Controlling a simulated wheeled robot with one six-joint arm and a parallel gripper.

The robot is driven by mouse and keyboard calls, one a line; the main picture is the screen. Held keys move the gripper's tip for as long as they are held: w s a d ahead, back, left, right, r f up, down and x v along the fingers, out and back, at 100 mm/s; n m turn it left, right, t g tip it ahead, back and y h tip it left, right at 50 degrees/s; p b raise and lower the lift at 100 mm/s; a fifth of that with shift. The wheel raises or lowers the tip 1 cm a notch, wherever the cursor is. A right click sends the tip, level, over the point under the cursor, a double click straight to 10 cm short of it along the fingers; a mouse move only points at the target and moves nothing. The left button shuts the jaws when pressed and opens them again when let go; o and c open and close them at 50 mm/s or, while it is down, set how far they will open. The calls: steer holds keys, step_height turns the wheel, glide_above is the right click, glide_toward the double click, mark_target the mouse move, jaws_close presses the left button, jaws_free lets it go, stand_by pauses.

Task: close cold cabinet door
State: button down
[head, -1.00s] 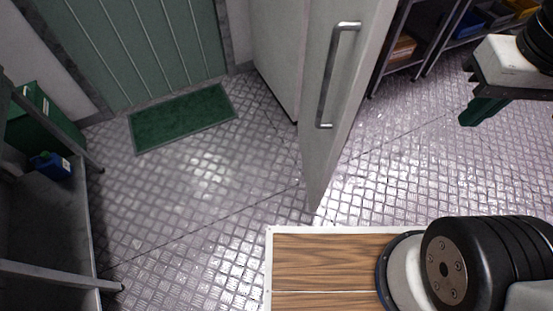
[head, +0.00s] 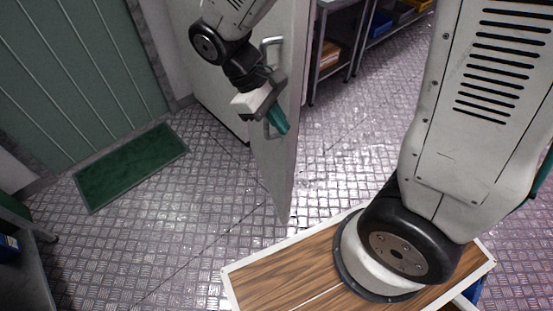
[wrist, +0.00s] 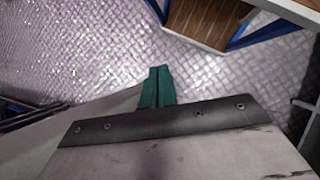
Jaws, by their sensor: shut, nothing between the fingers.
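The cold cabinet door (head: 273,175) is a pale grey panel standing open, edge toward the head camera, in the upper middle of the head view. Its metal bar handle (head: 271,43) is partly hidden behind my gripper. My gripper (head: 282,127) is in front of the handle side of the door, its green fingers shut and empty, pointing down and right. I cannot tell whether it touches the door or handle. In the wrist view the fingers (wrist: 157,72) are together over the floor. The cabinet body (head: 212,85) is behind and left of the door.
A green mat (head: 130,167) lies by the green wall panel (head: 80,75) at left. Metal shelves (head: 335,50) with bins stand behind the door to the right. My wood-topped base fills the lower middle. The patterned floor (head: 180,235) left of the door is clear.

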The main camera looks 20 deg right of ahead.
steer(key=w+a+f+n+t+h, duration=0.1)
steer(key=w+a+f+n+h, duration=0.2)
steer(key=f, duration=0.6)
steer(key=w+a+f+n+t+h, duration=0.1)
steer(key=w+a+f+n+h, duration=0.25)
steer(key=f, duration=0.55)
steer(key=n+t+y, duration=0.1)
steer(key=n+y, duration=0.1)
steer(key=n, duration=0.2)
glide_toward(285, 162)
step_height(285, 162, down, 3)
steer(key=d, duration=0.2)
steer(key=d+f, duration=0.1)
steer(key=shift+s, duration=0.3)
steer(key=shift+d, duration=0.55)
